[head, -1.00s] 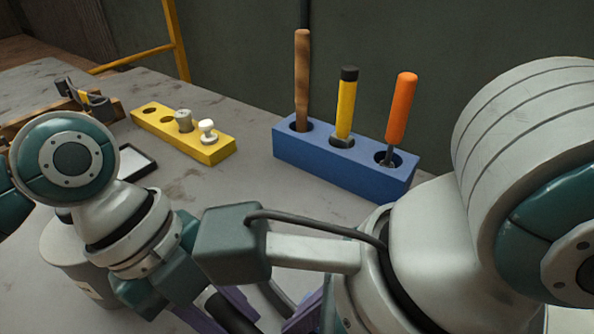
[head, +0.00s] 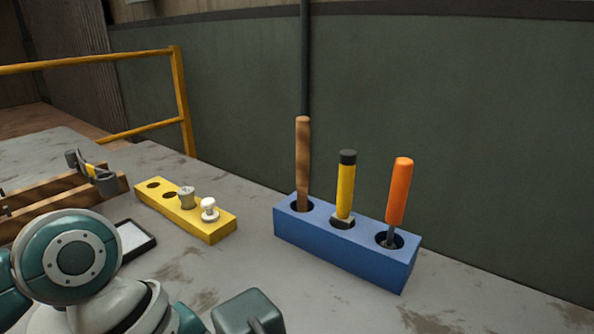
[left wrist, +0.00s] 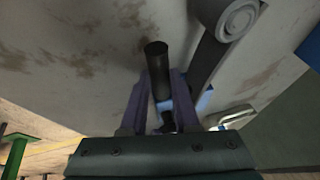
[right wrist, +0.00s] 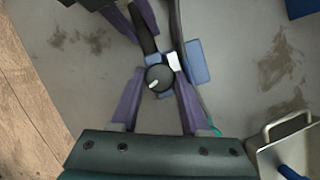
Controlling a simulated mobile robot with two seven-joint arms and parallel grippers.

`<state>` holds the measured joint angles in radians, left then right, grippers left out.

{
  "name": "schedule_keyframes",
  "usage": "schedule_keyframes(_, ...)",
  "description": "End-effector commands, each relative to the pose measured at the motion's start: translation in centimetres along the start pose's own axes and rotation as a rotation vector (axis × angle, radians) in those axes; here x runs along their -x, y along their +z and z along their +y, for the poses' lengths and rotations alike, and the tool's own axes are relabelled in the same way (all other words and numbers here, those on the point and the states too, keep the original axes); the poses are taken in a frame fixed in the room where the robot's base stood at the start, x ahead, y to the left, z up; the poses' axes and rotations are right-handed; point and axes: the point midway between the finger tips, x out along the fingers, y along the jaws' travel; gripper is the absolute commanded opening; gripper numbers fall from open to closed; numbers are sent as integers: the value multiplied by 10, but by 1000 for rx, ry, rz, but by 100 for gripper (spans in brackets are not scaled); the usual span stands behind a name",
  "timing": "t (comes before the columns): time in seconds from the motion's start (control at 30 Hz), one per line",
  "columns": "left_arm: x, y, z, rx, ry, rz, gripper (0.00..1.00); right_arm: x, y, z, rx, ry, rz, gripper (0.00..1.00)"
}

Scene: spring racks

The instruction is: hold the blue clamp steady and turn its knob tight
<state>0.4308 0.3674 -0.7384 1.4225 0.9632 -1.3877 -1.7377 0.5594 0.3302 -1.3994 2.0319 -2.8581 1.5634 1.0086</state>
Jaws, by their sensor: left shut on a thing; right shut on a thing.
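The blue clamp shows in the right wrist view (right wrist: 197,62) as a blue block beside a dark bar. Its round black knob (right wrist: 159,78) has a white mark and sits between the fingertips of my right gripper (right wrist: 155,84), which is shut on it. In the left wrist view, my left gripper (left wrist: 157,92) is shut on the clamp's black handle (left wrist: 157,65); a blue part of the clamp (left wrist: 205,101) shows beside it. The left fingers also show at the top of the right wrist view. In the head view the clamp and both grippers are out of frame.
A blue rack (head: 345,256) holds three upright tools. A yellow rack (head: 190,220) holds a grey piece and a white piece. A wooden stand with a grey and yellow tool (head: 92,172) is at left. A metal tray (right wrist: 262,158) is near my right gripper.

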Motion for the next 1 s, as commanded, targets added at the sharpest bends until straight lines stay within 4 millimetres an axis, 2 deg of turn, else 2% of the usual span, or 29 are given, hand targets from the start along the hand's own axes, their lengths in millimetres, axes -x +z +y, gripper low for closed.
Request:
schedule_keyframes(0.6,0,0,0,0,1,1,0,0,2,4,-542,-223,-3,0)
schedule_keyframes(1.0,0,0,1,0,2,1,0,-1,3,4,-809,-334,-2,0)
